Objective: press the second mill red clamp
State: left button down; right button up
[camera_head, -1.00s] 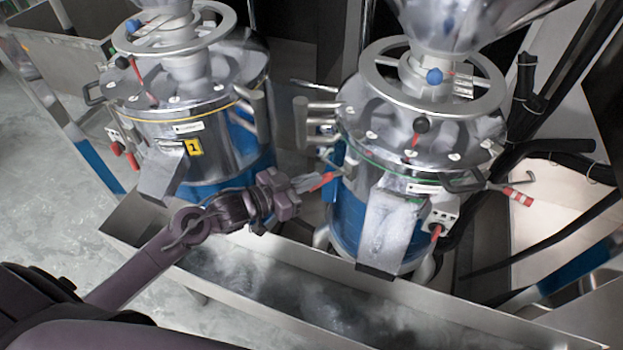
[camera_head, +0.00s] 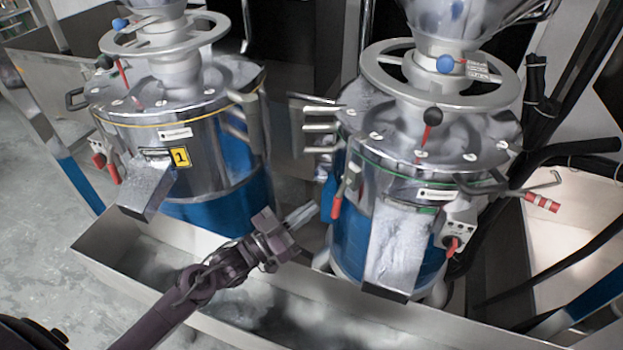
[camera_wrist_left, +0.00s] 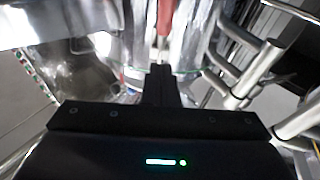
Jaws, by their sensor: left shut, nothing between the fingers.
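The second mill (camera_head: 345,250) is the steel and blue one on the right. A red clamp (camera_head: 336,208) on its left side hangs down nearly upright along the body. A red clamp handle (camera_head: 542,202) on its right side sticks outward. My left gripper (camera_head: 304,213) is shut and empty, just left of the hanging clamp, with a small gap seeming to lie between them. In the left wrist view the shut fingers (camera_wrist_left: 160,84) point toward a red handle (camera_wrist_left: 164,18) ahead; contact cannot be told there. My right gripper is not in view.
The first mill (camera_head: 220,145), with a yellow "1" tag, stands at left. A steel trough (camera_head: 190,238) runs in front of both mills. Metal bars (camera_head: 322,127) stick out left of the second mill, above my gripper. Black hoses (camera_head: 575,147) lie at right.

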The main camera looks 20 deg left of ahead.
pick_arm(q)
jog(key=shift+f, duration=0.1)
dwell(0.5)
jog(key=b+v, duration=0.1)
jog(key=v, duration=0.6)
jog(key=shift+s+a, duration=0.25)
jog(key=shift+s, duration=0.05)
